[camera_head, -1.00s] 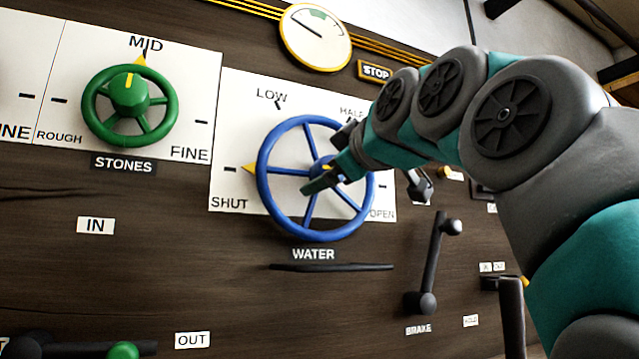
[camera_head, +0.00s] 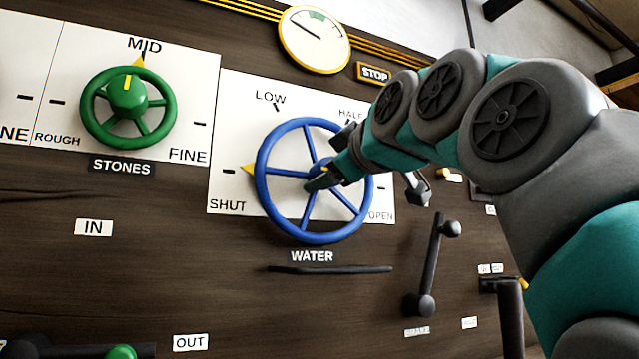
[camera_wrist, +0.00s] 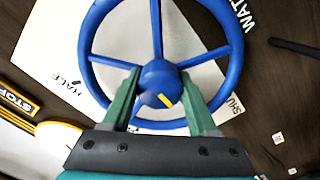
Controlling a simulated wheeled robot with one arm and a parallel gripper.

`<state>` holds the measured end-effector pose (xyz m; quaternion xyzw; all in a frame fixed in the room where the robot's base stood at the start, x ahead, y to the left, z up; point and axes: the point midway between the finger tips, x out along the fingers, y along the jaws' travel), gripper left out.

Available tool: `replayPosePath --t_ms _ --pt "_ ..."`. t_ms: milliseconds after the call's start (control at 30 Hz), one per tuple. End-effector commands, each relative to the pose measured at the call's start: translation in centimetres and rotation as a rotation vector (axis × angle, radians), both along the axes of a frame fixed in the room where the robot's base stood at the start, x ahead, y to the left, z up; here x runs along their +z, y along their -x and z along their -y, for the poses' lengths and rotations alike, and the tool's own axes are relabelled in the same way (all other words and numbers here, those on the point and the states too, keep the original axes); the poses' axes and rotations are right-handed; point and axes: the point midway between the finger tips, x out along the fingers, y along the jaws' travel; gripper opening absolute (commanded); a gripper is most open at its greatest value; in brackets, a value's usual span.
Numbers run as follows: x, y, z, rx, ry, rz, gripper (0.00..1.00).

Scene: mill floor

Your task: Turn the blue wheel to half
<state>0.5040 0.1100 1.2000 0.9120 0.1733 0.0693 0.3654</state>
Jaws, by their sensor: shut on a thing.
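The blue wheel (camera_head: 262,190) is mounted on a white plate (camera_head: 232,110) marked LOW, HALF, SHUT and OPEN, above the label WATER. A yellow pointer (camera_head: 247,169) on its left rim is at the tick by SHUT. My gripper (camera_head: 318,178) is at the wheel's hub. In the wrist view the two green fingers of my gripper (camera_wrist: 160,98) stand on either side of the blue hub (camera_wrist: 158,78), shut on it. A yellow line marks the hub. The HALF mark is partly hidden by my arm in the head view.
A green wheel (camera_head: 158,107) labelled STONES is at the left, its pointer at MID. A round gauge (camera_head: 314,40) and a STOP label (camera_head: 375,72) are above. A dark brake lever (camera_head: 432,265) is at the lower right.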

Motion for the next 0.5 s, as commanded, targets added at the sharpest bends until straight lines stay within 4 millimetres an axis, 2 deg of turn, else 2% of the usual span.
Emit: replayPosePath --t_ms 267,500 --pt "0.04 -0.06 -0.06 0.001 -0.127 -0.059 0.04" --pt "0.29 0.09 -0.04 0.001 -0.324 -0.138 0.04"
